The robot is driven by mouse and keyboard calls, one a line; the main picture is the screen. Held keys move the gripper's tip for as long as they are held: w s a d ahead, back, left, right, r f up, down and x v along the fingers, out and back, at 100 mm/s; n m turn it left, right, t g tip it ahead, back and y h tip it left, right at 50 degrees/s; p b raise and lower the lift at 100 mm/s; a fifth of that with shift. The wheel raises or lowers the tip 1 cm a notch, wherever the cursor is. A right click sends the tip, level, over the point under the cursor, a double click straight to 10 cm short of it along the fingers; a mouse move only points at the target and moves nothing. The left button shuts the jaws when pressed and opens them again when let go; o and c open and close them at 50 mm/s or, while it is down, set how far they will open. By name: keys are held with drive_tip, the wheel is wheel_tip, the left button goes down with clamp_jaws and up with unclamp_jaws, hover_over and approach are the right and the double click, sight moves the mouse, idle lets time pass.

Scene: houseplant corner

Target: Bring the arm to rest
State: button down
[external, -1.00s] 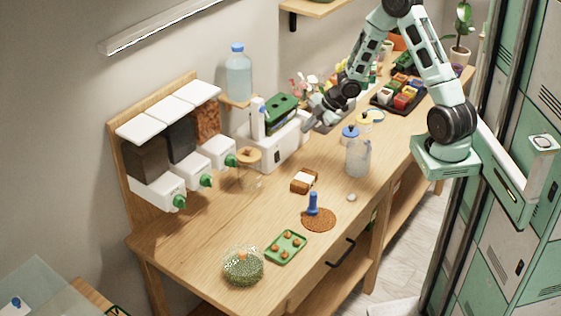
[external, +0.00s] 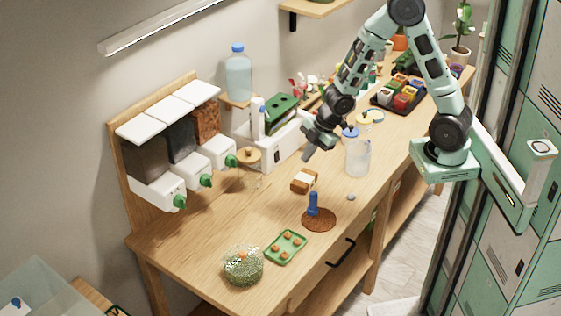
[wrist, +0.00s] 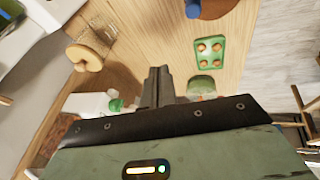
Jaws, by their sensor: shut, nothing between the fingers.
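My gripper (external: 308,154) hangs over the middle of the wooden bench (external: 215,251) in the external view, in front of the white box and left of the clear jug. Its fingers also show in the wrist view (wrist: 157,75), close together and with nothing between them. My arm is bent, rising from its mount at the right and reaching down to the left. The gripper is apart from the things around it, as far as the external view shows.
A clear jug with a blue lid (external: 357,157) stands right of the gripper. Below it are a brown-and-white block (external: 304,181), a blue-handled tool (external: 313,203) on a brown disc, and a green tray (external: 285,247). Dispensers (external: 157,190) line the wall.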

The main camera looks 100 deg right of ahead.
drive_tip(key=s+a+r+g+b, duration=0.1)
drive_tip(key=s+a+r+g, duration=0.1)
drive_tip(key=s+a, duration=0.75)
drive_tip(key=s+a+r+g+b, duration=0.15)
drive_tip(key=s+a, duration=0.25)
drive_tip(key=a, duration=1.1)
drive_tip(key=s+a+r+g, duration=0.2)
drive_tip(key=s+a, duration=0.3)
drive_tip(key=s, duration=0.5)
wheel_tip(320, 180, down, 23)
drive_tip(key=b, duration=2.3)
drive_tip(key=shift+s+f+y, duration=0.15)
drive_tip(key=shift+y, duration=0.15)
drive_tip(key=shift+t, duration=0.25)
